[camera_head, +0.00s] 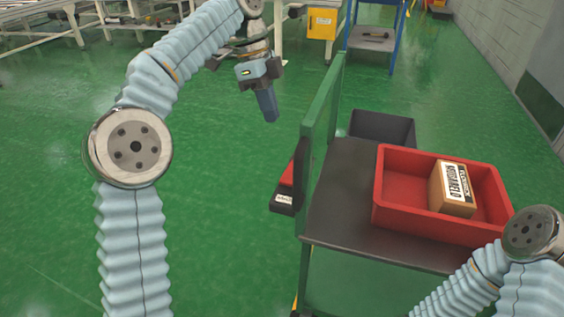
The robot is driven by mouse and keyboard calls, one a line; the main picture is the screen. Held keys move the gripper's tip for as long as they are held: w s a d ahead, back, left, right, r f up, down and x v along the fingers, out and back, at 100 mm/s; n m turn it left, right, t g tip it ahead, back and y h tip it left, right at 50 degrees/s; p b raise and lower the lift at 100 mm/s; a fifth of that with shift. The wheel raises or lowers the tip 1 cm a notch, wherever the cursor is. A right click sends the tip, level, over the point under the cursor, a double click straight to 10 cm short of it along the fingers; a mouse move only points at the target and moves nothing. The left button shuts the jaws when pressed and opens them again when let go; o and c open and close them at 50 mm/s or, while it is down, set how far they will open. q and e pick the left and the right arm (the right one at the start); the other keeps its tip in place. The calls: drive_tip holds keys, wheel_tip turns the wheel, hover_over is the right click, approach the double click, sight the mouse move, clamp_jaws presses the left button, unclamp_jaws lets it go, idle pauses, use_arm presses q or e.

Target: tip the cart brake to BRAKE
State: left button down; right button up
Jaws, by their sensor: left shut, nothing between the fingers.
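The cart (340,214) stands right of centre, with a dark deck and a green end frame (322,120) on its left side. A red and black part with a white label, which looks like the brake pedal (285,198), sticks out low at the left of the frame. Its tilt and lettering are too small to tell. My left gripper (270,117) is shut and empty, pointing down, above and left of the cart frame and apart from the pedal. My right arm enters at the lower right; its gripper is out of view.
A red crate (400,215) on the deck holds a cardboard box (452,188). A dark grey bin (382,128) is behind it. A blue-framed stand (372,40) and a yellow box (322,23) are at the back. Green floor left of the cart is clear.

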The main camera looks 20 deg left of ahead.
sight(284, 175)
use_arm(q)
drive_tip(key=b+x, duration=0.1)
drive_tip(key=x, duration=0.3)
drive_tip(key=b+x, duration=0.1)
drive_tip(key=x, duration=0.3)
drive_tip(key=a+b+x, duration=0.1)
drive_tip(key=b+x, duration=0.1)
drive_tip(key=x, duration=0.2)
drive_tip(key=shift+s+d+f, duration=0.15)
drive_tip(key=shift+s+f, duration=0.1)
drive_tip(key=shift+f, duration=0.7)
drive_tip(key=f+t+b, duration=0.1)
drive_tip(key=b, duration=0.2)
drive_tip(key=s+f+b, duration=0.1)
drive_tip(key=b, duration=0.2)
drive_tip(key=shift+f+t, duration=0.15)
drive_tip(key=shift+t, duration=0.25)
drive_tip(key=shift+w+r+p, duration=0.1)
drive_tip(key=shift+r+p, duration=0.45)
drive_tip(key=shift+p, duration=0.2)
drive_tip(key=shift+r, duration=0.1)
drive_tip(key=shift+w+r+p, duration=0.2)
drive_tip(key=shift+w+p, duration=0.05)
drive_tip(key=shift+p, duration=0.3)
drive_tip(key=shift+w+r+p, duration=0.15)
drive_tip(key=shift+w+p, duration=0.3)
drive_tip(key=shift+p, duration=0.1)
